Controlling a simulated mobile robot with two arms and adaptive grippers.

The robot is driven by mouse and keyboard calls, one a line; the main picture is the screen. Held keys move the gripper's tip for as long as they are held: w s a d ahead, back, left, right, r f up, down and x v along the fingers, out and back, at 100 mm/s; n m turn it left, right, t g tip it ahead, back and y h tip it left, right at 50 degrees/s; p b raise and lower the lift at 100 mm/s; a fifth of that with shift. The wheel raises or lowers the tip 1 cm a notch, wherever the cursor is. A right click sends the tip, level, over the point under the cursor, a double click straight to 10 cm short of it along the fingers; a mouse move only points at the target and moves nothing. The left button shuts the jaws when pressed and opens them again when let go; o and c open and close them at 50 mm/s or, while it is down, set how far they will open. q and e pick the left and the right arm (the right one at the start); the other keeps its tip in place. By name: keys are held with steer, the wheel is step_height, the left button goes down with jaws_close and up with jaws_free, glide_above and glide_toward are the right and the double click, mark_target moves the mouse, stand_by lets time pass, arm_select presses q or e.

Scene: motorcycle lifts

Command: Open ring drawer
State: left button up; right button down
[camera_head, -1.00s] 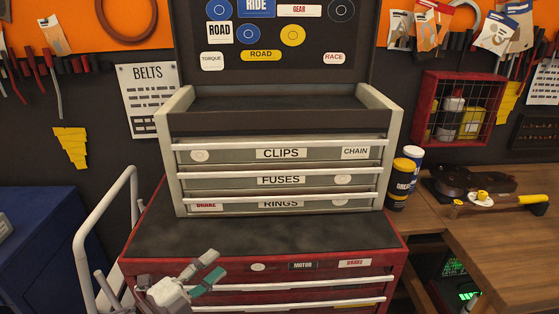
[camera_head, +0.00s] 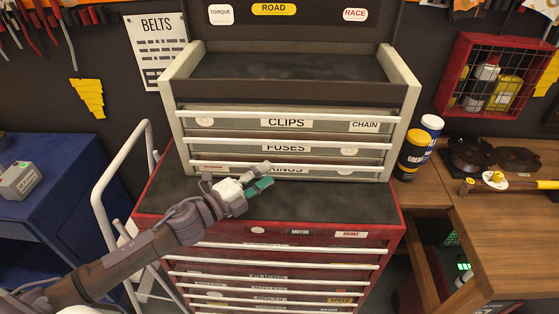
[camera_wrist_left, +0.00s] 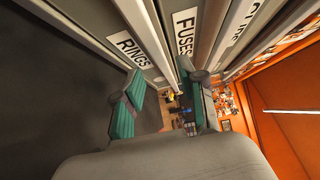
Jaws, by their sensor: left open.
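The ring drawer (camera_head: 340,175) is the lowest drawer of the grey toolbox, and it is closed. Its pale bar handle (camera_head: 350,169) runs along its front, and my gripper partly covers its RINGS label. My left gripper (camera_head: 264,177) is open at the front of this drawer, close to the handle, left of the drawer's middle. In the left wrist view the RINGS label (camera_wrist_left: 131,48) is near the left finger. The handle lies in the gap between the two green-padded fingers (camera_wrist_left: 165,101); I cannot tell if they touch it. My right gripper is not in view.
The FUSES drawer (camera_head: 320,151) and CLIPS drawer (camera_head: 335,125) are closed above. The toolbox stands on a red cabinet (camera_head: 370,236) with a dark top. Cans (camera_head: 412,155) stand right of it. A blue cabinet (camera_head: 60,185) is at the left.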

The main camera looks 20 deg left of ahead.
mark_target(276, 167)
arm_select(q)
steer(key=x, duration=0.1)
steer(key=p+x, duration=0.1)
steer(key=x, duration=0.1)
steer(key=shift+w+r, duration=0.25)
steer(key=shift+w, duration=0.05)
steer(key=shift+w+d+f, duration=0.2)
steer(key=shift+w+d, duration=0.25)
steer(key=shift+w, duration=0.15)
steer(key=shift+s+a, duration=0.1)
jaws_close()
